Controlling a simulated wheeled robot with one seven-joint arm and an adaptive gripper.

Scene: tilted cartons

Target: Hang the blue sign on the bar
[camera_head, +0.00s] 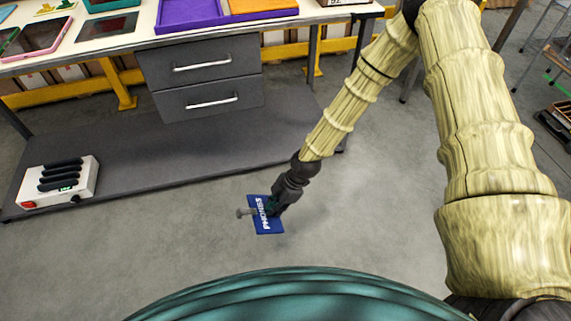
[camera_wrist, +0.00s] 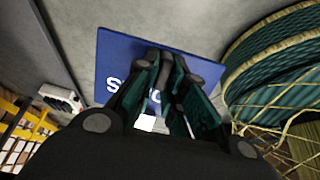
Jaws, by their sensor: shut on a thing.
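The blue sign (camera_head: 262,226) with white lettering is held in my gripper (camera_head: 274,206), in front of the workbench, with bare floor behind it in the picture. The exact grip point is hidden. I cannot make out with certainty a bar for hanging.
A workbench (camera_head: 140,50) with trays and grey drawers (camera_head: 205,82) stands at the back left. Yellow rails (camera_head: 120,85) run behind. The concrete floor (camera_head: 355,215) around my gripper is clear.

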